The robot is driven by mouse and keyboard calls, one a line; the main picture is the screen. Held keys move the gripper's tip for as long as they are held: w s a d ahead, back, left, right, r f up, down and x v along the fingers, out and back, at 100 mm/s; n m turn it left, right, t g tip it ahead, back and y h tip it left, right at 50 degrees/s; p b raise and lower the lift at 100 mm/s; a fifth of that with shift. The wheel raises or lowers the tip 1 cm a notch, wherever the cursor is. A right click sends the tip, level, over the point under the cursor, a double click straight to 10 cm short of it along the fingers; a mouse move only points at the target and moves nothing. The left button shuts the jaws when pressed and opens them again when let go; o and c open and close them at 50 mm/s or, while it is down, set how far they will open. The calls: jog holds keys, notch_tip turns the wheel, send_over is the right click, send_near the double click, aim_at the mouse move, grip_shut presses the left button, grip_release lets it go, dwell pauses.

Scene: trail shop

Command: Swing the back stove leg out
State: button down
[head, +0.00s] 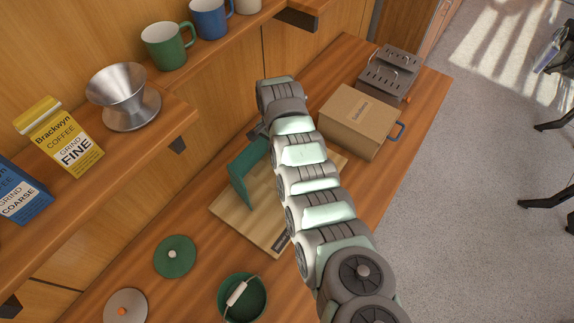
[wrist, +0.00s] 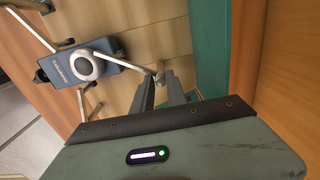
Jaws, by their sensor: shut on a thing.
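In the wrist view the stove (wrist: 60,72) is a blue-grey block with a pale ring burner (wrist: 84,64) and thin metal legs around it. One leg (wrist: 125,58) reaches right from the burner to my gripper (wrist: 159,74). My gripper is shut on the outer end of this leg, which I take to be the back one. Other legs show at upper left (wrist: 30,30) and below the burner (wrist: 83,103). In the head view my arm hides the stove and my gripper.
A green upright panel (head: 241,180) stands on a wooden board (head: 236,212), close beside my gripper. A cardboard box (head: 361,118) and a metal grill box (head: 388,74) stand behind. A green pot (head: 260,290) and green lid (head: 176,257) are in front. A shelf (head: 115,152) overhangs left.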

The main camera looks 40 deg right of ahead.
jog(key=shift+a, duration=0.35)
jog(key=shift+w+a+r+p, duration=0.15)
jog(key=shift+w+a+p, duration=0.1)
jog(key=shift+a+p, duration=0.55)
jog(key=c, duration=2)
grip_release()
jog(key=shift+a, duration=0.3)
jog(key=o, duration=0.9)
jog(key=shift+d, duration=0.15)
jog(key=shift+r+p, duration=1.7)
jog(key=shift+r, duration=2.65)
